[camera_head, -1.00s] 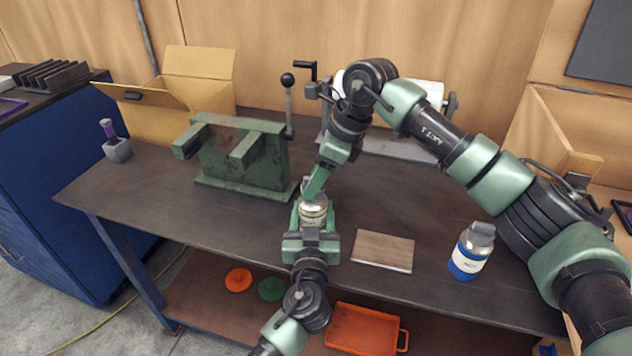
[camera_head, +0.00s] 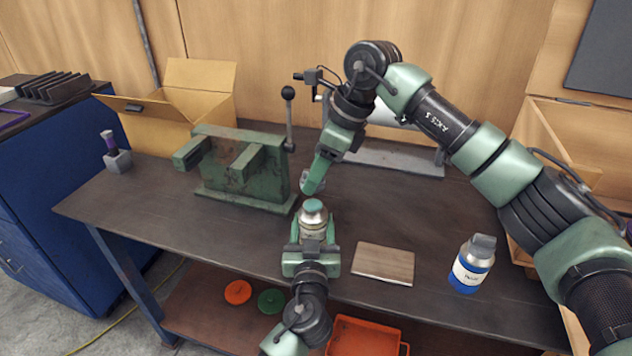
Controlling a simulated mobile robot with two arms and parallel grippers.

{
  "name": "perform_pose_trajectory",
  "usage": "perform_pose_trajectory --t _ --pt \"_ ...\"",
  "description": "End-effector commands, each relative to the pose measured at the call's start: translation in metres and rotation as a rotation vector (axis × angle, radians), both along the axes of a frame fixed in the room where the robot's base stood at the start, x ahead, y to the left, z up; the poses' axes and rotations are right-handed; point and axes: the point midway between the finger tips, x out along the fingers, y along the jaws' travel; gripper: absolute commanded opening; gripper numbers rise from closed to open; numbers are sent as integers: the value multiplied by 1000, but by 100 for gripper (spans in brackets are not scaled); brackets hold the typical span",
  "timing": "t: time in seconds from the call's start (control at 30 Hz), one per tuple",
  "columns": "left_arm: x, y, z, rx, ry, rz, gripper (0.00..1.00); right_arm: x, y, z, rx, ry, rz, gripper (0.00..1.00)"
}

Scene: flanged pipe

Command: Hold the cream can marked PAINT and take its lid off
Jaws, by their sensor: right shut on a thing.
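The can's lower part and any marking are hidden by that gripper. My right gripper (camera_head: 314,182) is above and just behind the can, apart from it.
A green vise-like fixture (camera_head: 240,165) with an upright lever stands left of the can. An open cardboard box (camera_head: 200,92) stands at the back left.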

Motion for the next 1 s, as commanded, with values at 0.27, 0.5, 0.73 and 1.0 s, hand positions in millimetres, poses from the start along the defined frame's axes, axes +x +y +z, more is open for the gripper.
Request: perform_pose_trajectory --t 0.27,0.5,0.73,1.0 --pt "0 0 1 0 -2 0 80 0 0 0 0 1 -1 0" --pt "0 0 1 0 -1 0 80 0 0 -1 0 1 -1 0" --pt "-14 0 -2 -3 0 -1 80 0 0 -4 0 1 -1 0" --pt "-70 2 -3 -4 2 -1 80 0 0 -16 0 1 -1 0"
